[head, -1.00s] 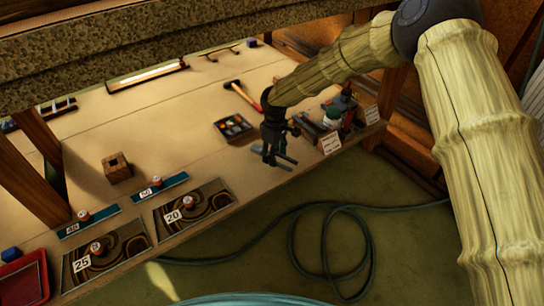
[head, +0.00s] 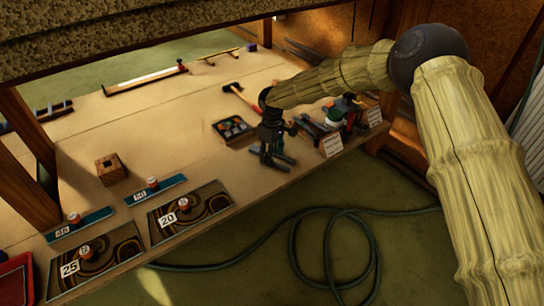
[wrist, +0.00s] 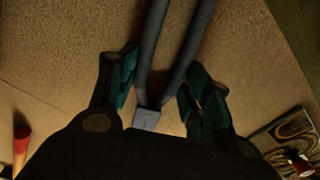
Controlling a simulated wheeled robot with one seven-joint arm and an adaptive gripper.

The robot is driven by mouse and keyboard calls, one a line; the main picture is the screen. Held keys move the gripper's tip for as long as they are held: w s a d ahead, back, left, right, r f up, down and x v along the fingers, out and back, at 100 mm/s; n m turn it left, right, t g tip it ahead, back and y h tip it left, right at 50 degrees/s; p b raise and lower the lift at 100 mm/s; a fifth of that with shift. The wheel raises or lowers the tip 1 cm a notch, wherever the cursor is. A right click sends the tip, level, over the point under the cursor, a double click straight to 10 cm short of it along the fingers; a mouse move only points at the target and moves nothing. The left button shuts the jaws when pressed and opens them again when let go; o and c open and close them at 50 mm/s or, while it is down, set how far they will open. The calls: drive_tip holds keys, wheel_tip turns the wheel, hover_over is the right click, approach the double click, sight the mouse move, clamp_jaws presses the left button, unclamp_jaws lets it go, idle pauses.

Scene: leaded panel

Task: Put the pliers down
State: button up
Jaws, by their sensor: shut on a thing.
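My gripper (head: 269,146) is over the front edge of the workbench, right of a small black tray. It is shut on the pliers (head: 283,158), whose dark grey handles stick out below the fingers toward the right. In the wrist view the pliers (wrist: 172,45) lie between the two teal finger pads of my gripper (wrist: 160,82). Their two handles run up and out of the picture, and a pale metal end shows near the palm. Tan bench top (wrist: 60,55) lies behind them. I cannot tell whether the pliers touch it.
The black tray (head: 233,129) holds small coloured pieces. Patterned panels (head: 185,212) and a wooden block (head: 110,169) are at left. The bench middle is mostly clear.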

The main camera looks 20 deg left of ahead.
drive_tip(key=o, duration=1.2)
drive_tip(key=shift+c, duration=0.2)
wheel_tip(320, 180, up, 8)
drive_tip(key=p, duration=0.4)
drive_tip(key=shift+f, duration=0.15)
